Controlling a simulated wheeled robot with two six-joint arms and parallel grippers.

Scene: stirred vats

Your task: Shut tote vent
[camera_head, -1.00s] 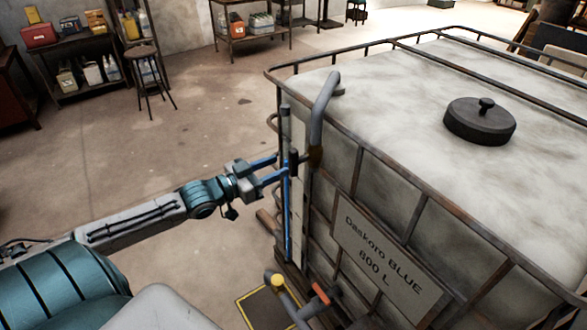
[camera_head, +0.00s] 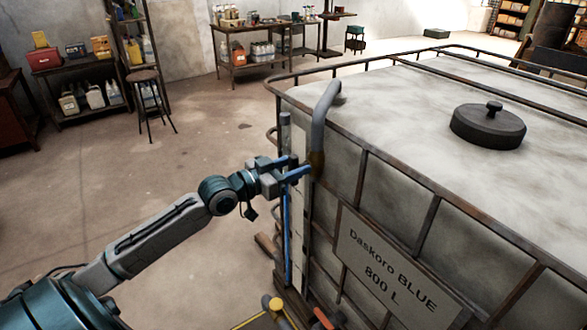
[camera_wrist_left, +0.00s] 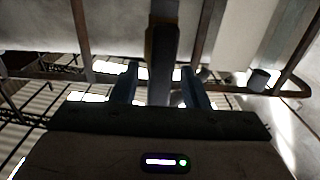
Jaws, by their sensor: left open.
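The tote (camera_head: 400,100) is a large pale tank in a rusty bar cage, labelled "Daskoro BLUE 800 L". A grey bent pipe (camera_head: 324,105) rises at its near left corner and ends low in a brown section (camera_head: 316,165). A black lid with a knob (camera_head: 488,124) sits on top. I cannot tell for sure which part is the vent. My left gripper (camera_head: 299,166) is open, its blue fingers close beside the pipe's lower end. In the left wrist view, the fingers (camera_wrist_left: 160,88) stand on either side of a dark upright part; contact is unclear. My right gripper is out of view.
A sight tube with blue liquid (camera_head: 286,240) runs down the tote's left edge, close below my gripper. A yellow-knobbed pipe (camera_head: 274,303) and an orange part (camera_head: 322,318) are low in front. The floor (camera_head: 190,160) on the left is open; a stool (camera_head: 145,78) stands farther back.

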